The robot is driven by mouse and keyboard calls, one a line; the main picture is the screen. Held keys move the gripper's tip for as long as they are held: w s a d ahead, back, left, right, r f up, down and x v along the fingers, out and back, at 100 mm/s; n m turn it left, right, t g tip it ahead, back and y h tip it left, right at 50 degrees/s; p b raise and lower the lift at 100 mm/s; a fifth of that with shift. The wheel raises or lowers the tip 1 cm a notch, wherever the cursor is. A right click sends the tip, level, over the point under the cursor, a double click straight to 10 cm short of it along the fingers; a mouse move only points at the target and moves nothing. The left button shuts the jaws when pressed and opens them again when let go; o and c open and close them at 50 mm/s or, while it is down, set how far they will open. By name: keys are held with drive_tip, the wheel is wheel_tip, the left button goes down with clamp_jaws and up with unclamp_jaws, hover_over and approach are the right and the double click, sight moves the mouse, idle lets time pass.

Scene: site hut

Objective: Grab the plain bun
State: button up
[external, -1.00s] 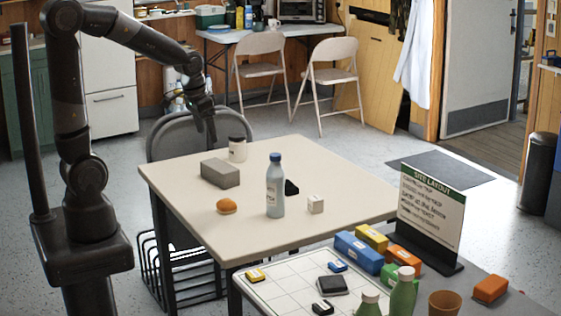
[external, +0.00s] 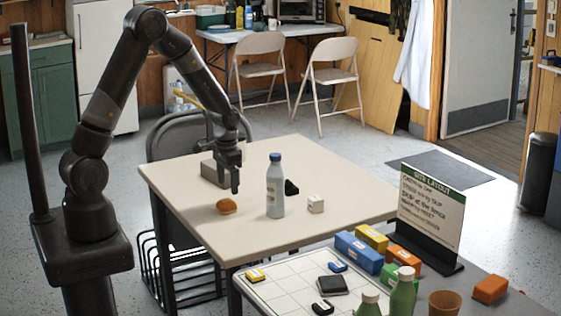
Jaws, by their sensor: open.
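The plain bun (external: 226,207) is small, round and golden brown. It sits on the left front part of the beige table (external: 330,172). My gripper (external: 235,189) points down just above and slightly right of the bun in the picture, apart from it. It is open and holds nothing. The gap between the fingers is hard to make out at this size.
A pale blue bottle (external: 275,190) stands right of the bun. The table's front and right parts are clear.

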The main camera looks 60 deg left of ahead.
sight(228, 199)
drive_tip(key=shift+a+f, duration=0.15)
drive_tip(key=shift+f, duration=3.55)
drive_tip(key=shift+c, duration=0.5)
drive_tip(key=c, duration=1)
drive_tip(key=shift+r, duration=0.1)
